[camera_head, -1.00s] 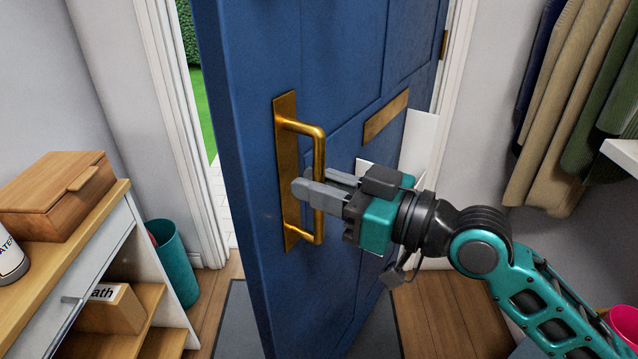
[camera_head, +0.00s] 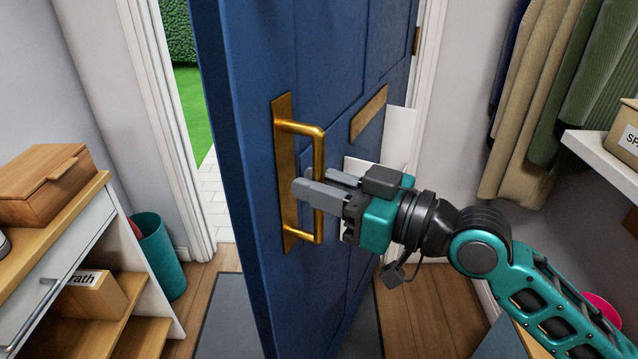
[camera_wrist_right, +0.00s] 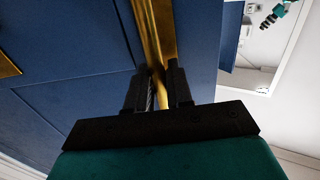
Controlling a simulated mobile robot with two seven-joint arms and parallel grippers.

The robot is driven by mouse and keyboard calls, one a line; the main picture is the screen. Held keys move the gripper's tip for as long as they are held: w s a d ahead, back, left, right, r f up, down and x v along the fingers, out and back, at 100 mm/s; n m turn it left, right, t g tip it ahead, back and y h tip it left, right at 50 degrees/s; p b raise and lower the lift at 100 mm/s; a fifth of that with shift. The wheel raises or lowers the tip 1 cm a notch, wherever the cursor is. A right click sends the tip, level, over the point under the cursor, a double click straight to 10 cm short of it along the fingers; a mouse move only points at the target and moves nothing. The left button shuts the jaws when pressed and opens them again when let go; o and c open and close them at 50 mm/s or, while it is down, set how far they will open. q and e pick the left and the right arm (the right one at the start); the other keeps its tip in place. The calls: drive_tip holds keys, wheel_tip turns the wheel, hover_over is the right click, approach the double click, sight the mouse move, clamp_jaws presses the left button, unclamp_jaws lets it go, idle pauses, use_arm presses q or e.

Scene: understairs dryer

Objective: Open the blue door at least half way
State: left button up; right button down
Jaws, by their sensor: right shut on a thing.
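The blue door (camera_head: 336,60) stands partly open, with grass and a pale path showing through the gap on its left. A brass pull handle (camera_head: 318,155) is mounted upright on its near face. My right gripper (camera_head: 322,190) is shut on the lower part of the handle's vertical bar, with a grey finger on each side. In the right wrist view the brass bar (camera_wrist_right: 153,35) runs down between the two dark fingertips (camera_wrist_right: 162,88). My left gripper is in neither view.
A wooden box (camera_head: 42,184) sits on a cabinet (camera_head: 50,254) at the left, beside a teal bin (camera_head: 162,256). Coats (camera_head: 535,110) hang at the right near a white shelf (camera_head: 598,146). A grey mat (camera_head: 228,315) lies under the door.

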drive_tip(key=shift+d+r, duration=0.1)
drive_tip(key=shift+d, duration=0.2)
drive_tip(key=shift+a, duration=0.15)
drive_tip(key=c, duration=1.2)
unclamp_jaws()
drive_tip(key=shift+c, duration=0.2)
drive_tip(key=shift+o, duration=0.3)
